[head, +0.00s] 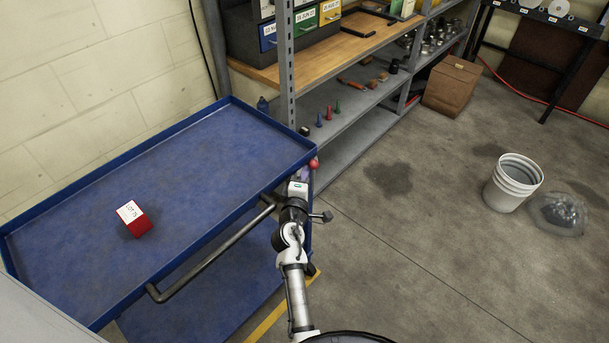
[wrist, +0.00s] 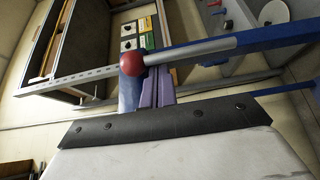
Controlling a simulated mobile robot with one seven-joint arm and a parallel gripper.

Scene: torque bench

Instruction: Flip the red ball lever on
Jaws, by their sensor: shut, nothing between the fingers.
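The red ball (head: 314,163) of the lever shows in the head view just past my gripper, near the right end of the blue cart. In the wrist view the red ball (wrist: 132,63) is large, close to the fingertips and a little left of them. A grey rod (wrist: 192,52) runs from the ball to the right. My gripper (head: 302,172) has its purple fingers shut with nothing between them; the fingers (wrist: 154,82) also show in the wrist view. I cannot tell whether they touch the ball or rod. The lever's base is mostly hidden.
The blue cart (head: 185,190) has a raised rim, a front handle (head: 210,252) and a red box (head: 134,218) on top. A grey shelf unit (head: 350,120) stands behind the gripper. A white bucket (head: 513,182) stands on the right floor, with open floor before it.

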